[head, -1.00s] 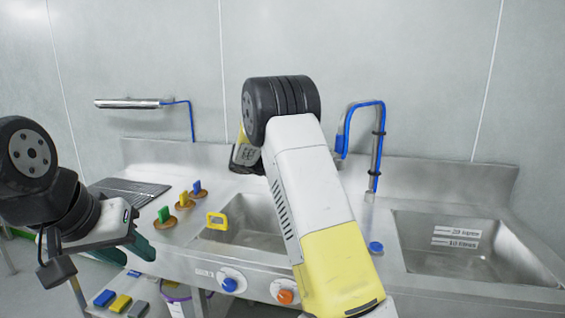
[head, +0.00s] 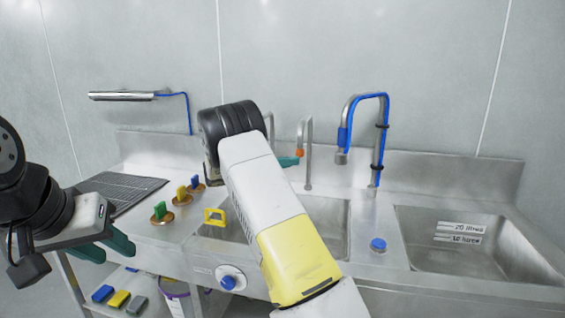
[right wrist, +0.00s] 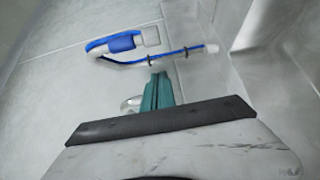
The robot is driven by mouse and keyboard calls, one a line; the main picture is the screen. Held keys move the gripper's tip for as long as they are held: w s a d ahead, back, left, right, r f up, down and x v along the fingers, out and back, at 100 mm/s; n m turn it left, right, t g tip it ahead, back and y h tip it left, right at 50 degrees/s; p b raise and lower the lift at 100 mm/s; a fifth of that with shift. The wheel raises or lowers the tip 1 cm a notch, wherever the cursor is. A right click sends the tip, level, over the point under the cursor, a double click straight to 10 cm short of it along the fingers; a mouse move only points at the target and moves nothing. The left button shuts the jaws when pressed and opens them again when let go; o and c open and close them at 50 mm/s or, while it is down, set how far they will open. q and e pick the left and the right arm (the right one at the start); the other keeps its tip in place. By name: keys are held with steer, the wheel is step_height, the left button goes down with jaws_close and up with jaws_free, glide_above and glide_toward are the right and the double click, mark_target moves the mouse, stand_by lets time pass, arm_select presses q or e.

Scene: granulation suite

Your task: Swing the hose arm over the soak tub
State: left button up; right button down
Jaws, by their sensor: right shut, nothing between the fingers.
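The hose arm (head: 378,140) is a bent metal pipe with a blue hose clipped along it, standing behind the sinks. Its nozzle end hangs toward the left. It also shows in the right wrist view (right wrist: 180,53), beyond my fingertips. The right basin (head: 470,262) has litre marks; a second basin (head: 335,222) lies left of it. Which one is the soak tub I cannot tell. My right gripper (head: 290,160), teal-tipped and partly hidden by my arm, is left of the nozzle and apart from it. In the right wrist view its fingers (right wrist: 158,92) are shut, empty. My left gripper (head: 106,247) is open and empty.
A plain tap (head: 308,155) stands behind the middle basin, close to my right gripper. A yellow handle (head: 214,216), coloured brushes (head: 182,195) and a blue knob (head: 378,245) are on the counter. A metal tube (head: 122,96) is on the wall.

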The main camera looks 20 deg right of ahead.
steer(key=s+d, duration=0.2)
steer(key=d, duration=0.9)
